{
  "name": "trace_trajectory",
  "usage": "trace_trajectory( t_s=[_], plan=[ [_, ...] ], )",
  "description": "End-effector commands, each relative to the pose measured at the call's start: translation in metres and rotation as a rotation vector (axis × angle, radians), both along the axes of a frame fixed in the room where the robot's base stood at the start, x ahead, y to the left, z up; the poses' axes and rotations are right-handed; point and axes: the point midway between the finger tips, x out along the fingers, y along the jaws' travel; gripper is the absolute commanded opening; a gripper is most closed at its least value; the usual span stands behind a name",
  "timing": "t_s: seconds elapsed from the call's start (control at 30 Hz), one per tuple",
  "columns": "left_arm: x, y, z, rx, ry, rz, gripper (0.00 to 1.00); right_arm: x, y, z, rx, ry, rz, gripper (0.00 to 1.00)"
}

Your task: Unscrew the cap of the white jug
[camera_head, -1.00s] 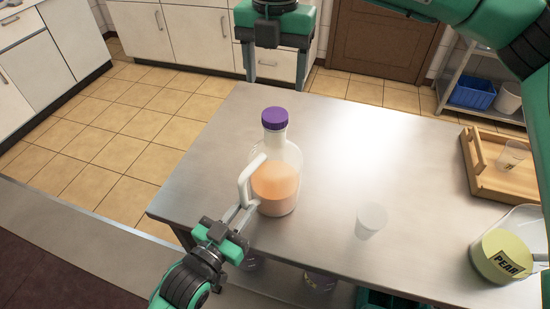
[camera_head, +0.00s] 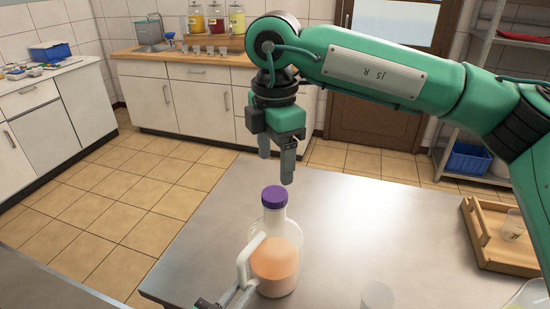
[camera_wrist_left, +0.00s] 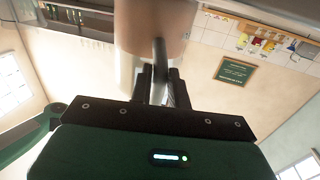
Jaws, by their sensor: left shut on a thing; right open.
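The white jug (camera_head: 277,262) stands upright on the metal table, translucent, with orange contents and a side handle (camera_head: 249,262). Its purple cap (camera_head: 273,197) sits on the neck. My left gripper (camera_head: 243,291) is shut on the handle at the jug's lower left, mostly cut off by the frame edge. The left wrist view shows its fingers (camera_wrist_left: 160,88) at the handle, below the jug body (camera_wrist_left: 150,22). My right gripper (camera_head: 277,166) is open and empty, pointing down just above the cap, apart from it in the picture.
The metal table (camera_head: 345,225) is clear around the jug's right side, apart from a clear cup (camera_head: 377,296) near the bottom edge. A wooden tray (camera_head: 497,240) holding a cup is at the right. Cabinets and drink dispensers (camera_head: 215,18) stand far behind.

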Motion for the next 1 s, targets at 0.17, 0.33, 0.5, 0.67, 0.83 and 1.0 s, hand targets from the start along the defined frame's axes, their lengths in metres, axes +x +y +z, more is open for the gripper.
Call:
trace_trajectory(
  t_s=[0.17,0.33,0.5,0.67,0.83,1.0],
  plan=[
    [0.0,0.001,0.0,0.003,-0.002,0.002,0.0,-0.001,0.0,-0.026,0.0,0.003,0.0,0.68],
    [0.0,0.001,0.0,0.003,-0.002,0.001,0.0,-0.001,0.0,-0.052,0.0,0.003,0.001,0.68],
    [0.0,0.001,0.0,0.004,-0.001,0.002,0.0,0.0,0.0,-0.069,-0.001,0.002,0.0,0.68],
    [0.0,0.001,0.0,0.004,-0.001,0.002,0.0,0.0,0.0,-0.074,0.0,0.0,0.001,0.68],
    [0.0,0.001,0.0,0.004,-0.001,0.002,0.0,0.0,0.0,-0.074,0.0,0.0,0.001,0.68],
    [0.0,0.001,0.0,0.004,-0.001,0.002,0.0,0.0,0.0,-0.074,0.0,0.0,0.001,0.4]
  ],
)
